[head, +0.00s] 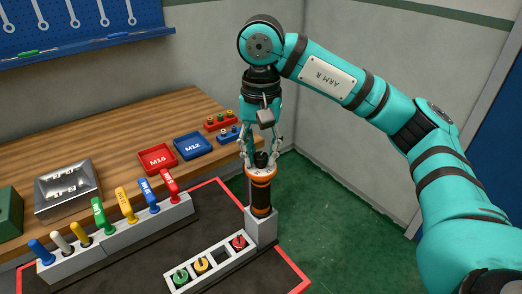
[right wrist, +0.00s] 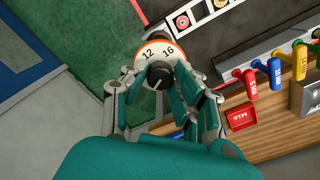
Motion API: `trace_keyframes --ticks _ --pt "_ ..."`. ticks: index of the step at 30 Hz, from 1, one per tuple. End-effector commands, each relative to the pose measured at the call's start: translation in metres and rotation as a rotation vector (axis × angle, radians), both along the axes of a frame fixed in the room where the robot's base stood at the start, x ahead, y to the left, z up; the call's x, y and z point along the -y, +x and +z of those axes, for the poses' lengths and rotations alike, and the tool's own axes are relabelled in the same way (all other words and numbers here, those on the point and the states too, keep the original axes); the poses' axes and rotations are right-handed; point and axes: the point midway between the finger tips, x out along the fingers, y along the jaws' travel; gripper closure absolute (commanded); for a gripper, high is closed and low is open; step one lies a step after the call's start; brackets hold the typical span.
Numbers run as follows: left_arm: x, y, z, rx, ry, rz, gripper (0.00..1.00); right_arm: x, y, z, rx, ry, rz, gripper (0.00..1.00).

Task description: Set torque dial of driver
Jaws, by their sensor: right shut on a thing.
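A black knob (right wrist: 159,74) sits at the dial's middle. My right gripper (head: 261,158) points straight down over the driver and is shut on the knob. Its fingers (right wrist: 158,83) flank the knob in the right wrist view. The knob's pointer is too small to read. My left gripper is out of view.
A light tray (head: 183,288) with green, yellow and red round pieces and one empty slot lies in front. Coloured T-handled tools (head: 126,204) stand in the rack (head: 150,224). Red M16 (head: 157,158) and blue M12 (head: 192,146) trays sit on the wooden bench (head: 120,120).

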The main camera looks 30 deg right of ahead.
Motion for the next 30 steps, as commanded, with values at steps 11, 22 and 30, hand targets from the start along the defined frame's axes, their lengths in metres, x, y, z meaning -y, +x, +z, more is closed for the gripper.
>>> trace_keyframes --ticks 11,22,30 --pt "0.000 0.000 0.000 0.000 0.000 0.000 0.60 0.000 0.000 0.000 0.000 0.000 0.000 0.49" --pt "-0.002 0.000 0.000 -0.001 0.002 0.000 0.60 0.000 0.001 0.021 0.005 0.000 -0.001 0.49" --pt "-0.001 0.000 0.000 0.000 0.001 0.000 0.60 0.000 0.001 0.076 0.006 -0.001 -0.001 0.49"
